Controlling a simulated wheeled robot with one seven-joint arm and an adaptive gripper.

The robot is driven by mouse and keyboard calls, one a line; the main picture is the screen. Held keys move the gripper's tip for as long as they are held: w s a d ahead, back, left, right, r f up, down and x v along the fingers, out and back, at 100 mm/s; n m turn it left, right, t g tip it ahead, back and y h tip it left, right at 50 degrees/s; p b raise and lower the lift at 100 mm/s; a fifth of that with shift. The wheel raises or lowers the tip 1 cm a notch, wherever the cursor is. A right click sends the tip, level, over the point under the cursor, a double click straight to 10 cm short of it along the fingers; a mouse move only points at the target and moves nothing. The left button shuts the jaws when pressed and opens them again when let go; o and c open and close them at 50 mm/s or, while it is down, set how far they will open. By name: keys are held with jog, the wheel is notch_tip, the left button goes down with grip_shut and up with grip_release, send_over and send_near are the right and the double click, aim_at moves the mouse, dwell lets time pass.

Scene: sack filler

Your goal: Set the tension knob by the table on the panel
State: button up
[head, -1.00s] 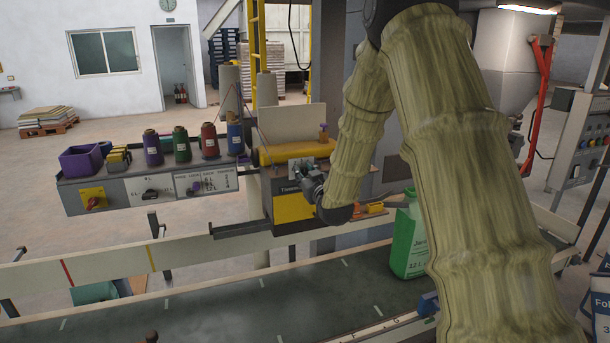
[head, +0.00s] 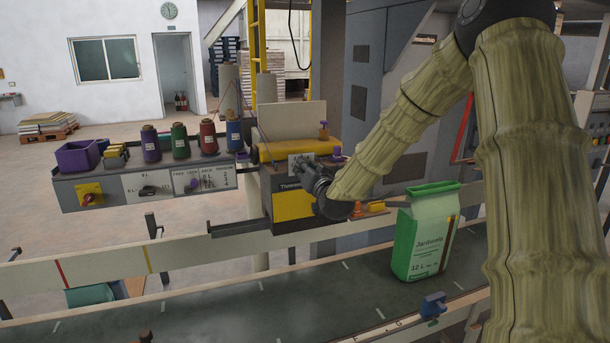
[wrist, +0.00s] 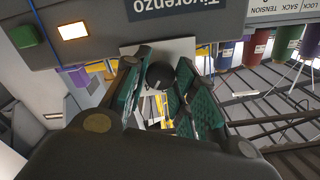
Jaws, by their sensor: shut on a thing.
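My gripper (head: 306,174) is at the front of the yellow and grey sewing head (head: 292,205), by a small light plate (head: 297,160). In the wrist view its green-padded fingers (wrist: 162,88) are closed around a round black knob (wrist: 160,75) on a pale plate. The knob's pointer and scale cannot be read. In the head view the gripper hides the knob. The grey panel (head: 110,194) to the left carries a white plate with a printed table (head: 215,180); its print is too small to read. Part of it, lettered "SACK TENSION", shows in the wrist view (wrist: 262,8).
Thread cones (head: 180,142), a purple bin (head: 78,157) and a yellow-red switch (head: 90,196) are on the panel unit. A green sack (head: 424,232) stands on the conveyor (head: 230,308) below my arm. Orange and yellow items (head: 370,207) lie right of the gripper.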

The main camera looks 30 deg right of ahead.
jog(key=shift+m, duration=0.5)
jog(key=shift+d, duration=0.1)
jog(key=o, duration=1.1)
jog(key=shift+c, duration=0.2)
jog(key=v, duration=1.2)
